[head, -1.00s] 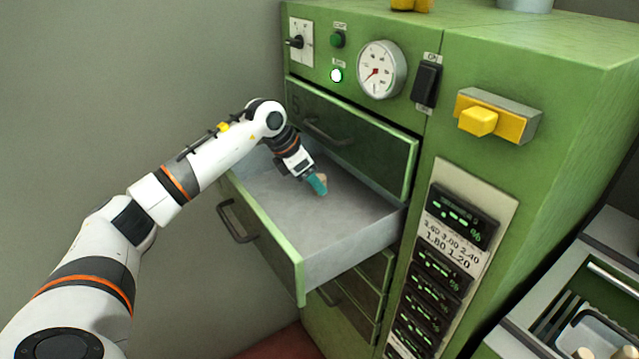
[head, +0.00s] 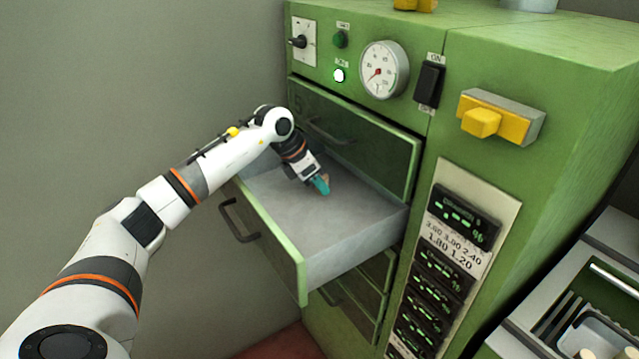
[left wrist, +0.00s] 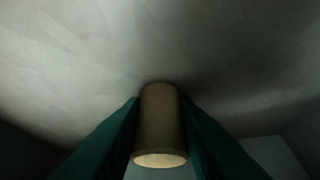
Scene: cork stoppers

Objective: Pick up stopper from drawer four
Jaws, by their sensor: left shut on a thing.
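My left gripper (head: 320,186) reaches down into the open drawer (head: 352,213) of the green cabinet. Its teal fingers are shut on a cork stopper (left wrist: 160,128), which stands between them in the left wrist view. In the head view only a small tan bit of the stopper (head: 326,179) shows beside the fingers. The grey drawer floor lies close behind the stopper in the left wrist view; I cannot tell whether they touch. No other stopper shows in this drawer. My right gripper is not in view.
A closed drawer front (head: 350,140) sits just above the open drawer, close to my wrist. The drawer's green front panel (head: 265,240) has a dark handle (head: 238,221). A grey tray with pale pieces (head: 592,336) is at the lower right.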

